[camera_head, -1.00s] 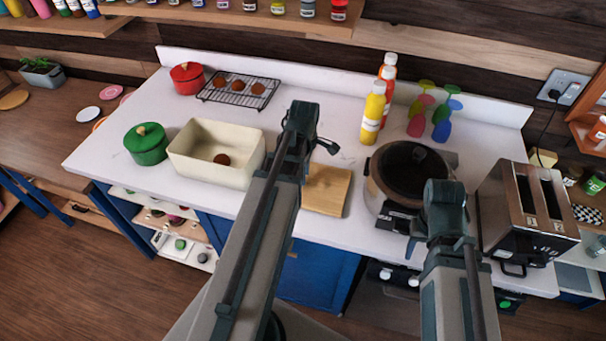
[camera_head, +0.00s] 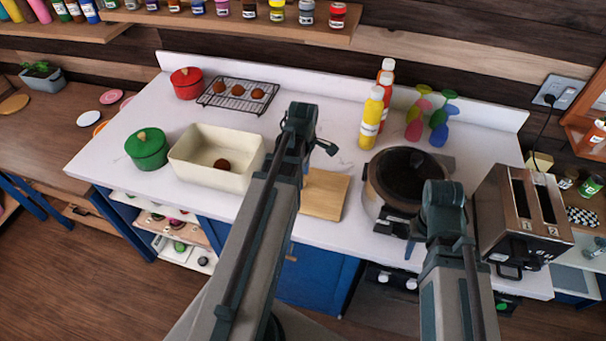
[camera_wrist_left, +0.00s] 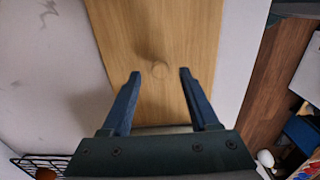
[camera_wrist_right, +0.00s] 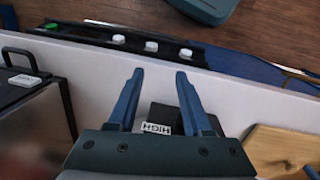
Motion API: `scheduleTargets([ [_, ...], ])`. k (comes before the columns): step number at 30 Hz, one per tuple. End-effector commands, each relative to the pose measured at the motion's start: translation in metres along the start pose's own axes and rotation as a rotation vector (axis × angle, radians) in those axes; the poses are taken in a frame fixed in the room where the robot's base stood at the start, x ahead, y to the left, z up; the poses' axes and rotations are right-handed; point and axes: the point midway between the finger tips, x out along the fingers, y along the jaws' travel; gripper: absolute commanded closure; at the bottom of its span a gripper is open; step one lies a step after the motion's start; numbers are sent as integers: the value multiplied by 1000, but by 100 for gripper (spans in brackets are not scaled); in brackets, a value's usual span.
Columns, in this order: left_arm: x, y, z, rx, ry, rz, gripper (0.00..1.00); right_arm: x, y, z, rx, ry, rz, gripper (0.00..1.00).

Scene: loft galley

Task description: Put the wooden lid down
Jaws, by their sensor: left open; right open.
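The wooden lid (camera_head: 327,196) is a flat, light-brown rectangular board lying on the white counter, right of the cream bin (camera_head: 190,174). In the left wrist view the lid (camera_wrist_left: 155,30) has a round knob in its middle. My left gripper (camera_wrist_left: 157,73) is open over the lid, its fingers apart on either side below the knob and not closed on it. My arm partly hides the lid in the head view. My right gripper (camera_wrist_right: 159,72) is open and empty near the cooker's front, by a label reading HIGH. The lid's edge (camera_wrist_right: 285,152) shows lower right there.
A slow cooker (camera_head: 376,190) stands right of the lid, with a steel toaster (camera_head: 505,225) beyond it. A green pot (camera_head: 146,150), red pot (camera_head: 186,84), wire rack (camera_head: 215,100) and bottles (camera_head: 369,120) stand around. Counter behind the lid is clear.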

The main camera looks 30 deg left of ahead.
Motion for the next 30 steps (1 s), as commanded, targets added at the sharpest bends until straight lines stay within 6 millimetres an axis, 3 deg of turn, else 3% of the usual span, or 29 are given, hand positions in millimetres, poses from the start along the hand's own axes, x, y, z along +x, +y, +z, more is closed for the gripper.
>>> scheduleTargets([
  [1, -13, 0, 0, 0, 0, 0, 39, -13, 1, 1, 0, 0, 0, 50],
  [18, -96, 0, 0, 0, 0, 0, 39, -95, 9, 6, 8, 0, -2, 50],
  [30, -102, 0, 0, 0, 0, 0, 39, -102, 9, 6, 11, 0, -2, 50],
])
